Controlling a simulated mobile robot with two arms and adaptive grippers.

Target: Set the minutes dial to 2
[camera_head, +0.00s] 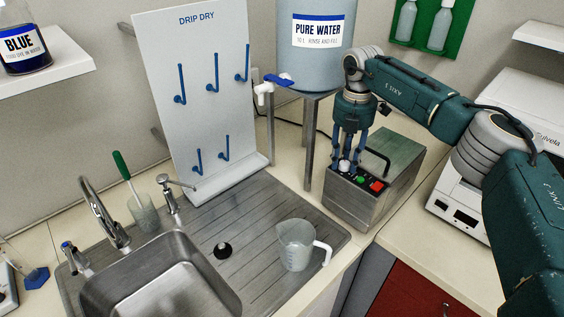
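The minutes dial (344,166) appears to be the small pale knob on top of a steel box (350,202), at the left end of its control row. A green button (361,179) and a red switch (377,185) sit to its right. My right gripper (346,158) points down over the knob with its fingertips at or around it. The fingers partly cover the dial, and I cannot tell whether they touch or grip it. The dial's markings and setting are too small to read. My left gripper is not in view.
The steel box has a black handle (374,160) behind the controls. A blue water tank (315,60) on a metal stand is behind it. A clear jug (296,246) stands on the sink's drainboard (255,230) at front left. A white machine (459,208) is at right.

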